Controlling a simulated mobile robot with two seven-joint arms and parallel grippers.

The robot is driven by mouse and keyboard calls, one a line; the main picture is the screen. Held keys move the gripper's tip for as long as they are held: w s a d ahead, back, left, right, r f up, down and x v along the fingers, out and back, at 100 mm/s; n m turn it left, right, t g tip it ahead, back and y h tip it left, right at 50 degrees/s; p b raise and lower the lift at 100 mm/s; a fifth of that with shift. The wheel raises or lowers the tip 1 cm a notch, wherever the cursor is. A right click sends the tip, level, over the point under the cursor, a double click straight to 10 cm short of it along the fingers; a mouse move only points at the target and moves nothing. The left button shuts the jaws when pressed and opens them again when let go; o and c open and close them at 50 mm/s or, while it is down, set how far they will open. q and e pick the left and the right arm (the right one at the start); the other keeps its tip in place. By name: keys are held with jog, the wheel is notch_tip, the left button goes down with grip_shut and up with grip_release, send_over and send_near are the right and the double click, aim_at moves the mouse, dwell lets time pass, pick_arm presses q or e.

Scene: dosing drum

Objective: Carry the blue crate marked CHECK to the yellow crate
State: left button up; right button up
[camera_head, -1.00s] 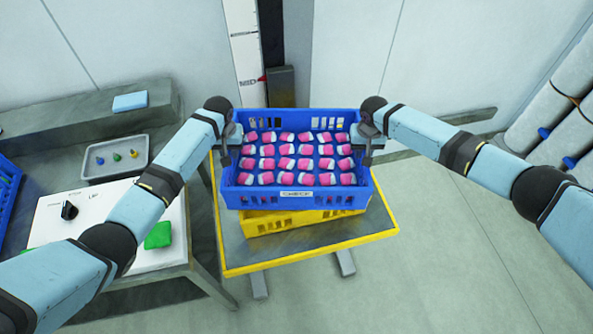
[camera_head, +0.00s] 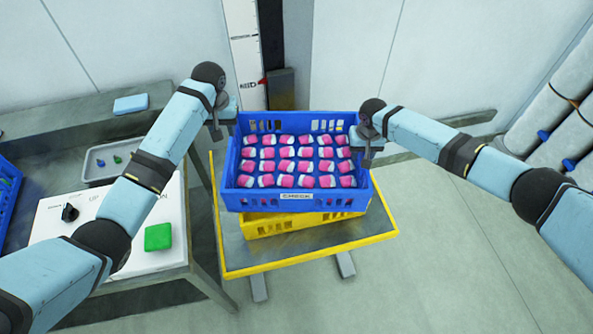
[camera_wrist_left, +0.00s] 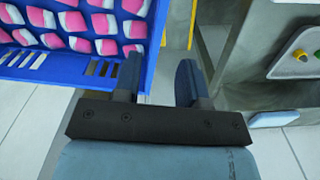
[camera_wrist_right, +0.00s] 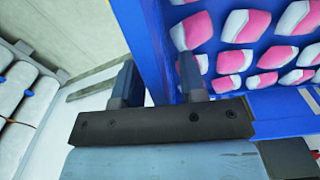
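The blue crate marked CHECK (camera_head: 258,200) is full of pink-and-white packets and sits on top of the yellow crate (camera_head: 285,222), of which only the front part shows below it. My right gripper (camera_head: 369,150) is at the crate's right wall. In the right wrist view its fingers are spread, one outside and one inside the blue wall (camera_wrist_right: 150,30).
The yellow crate stands on a yellow-edged table (camera_head: 310,259). To its left is a bench with a control panel (camera_head: 110,222), a green block (camera_head: 158,237) and a grey tray (camera_head: 96,172).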

pick_arm(q)
jog(key=shift+r, duration=0.65)
pick_arm(e)
jog(key=shift+r, duration=0.1)
notch_tip(320, 180, up, 12)
jog(key=shift+f, duration=0.1)
jog(key=shift+a, duration=0.1)
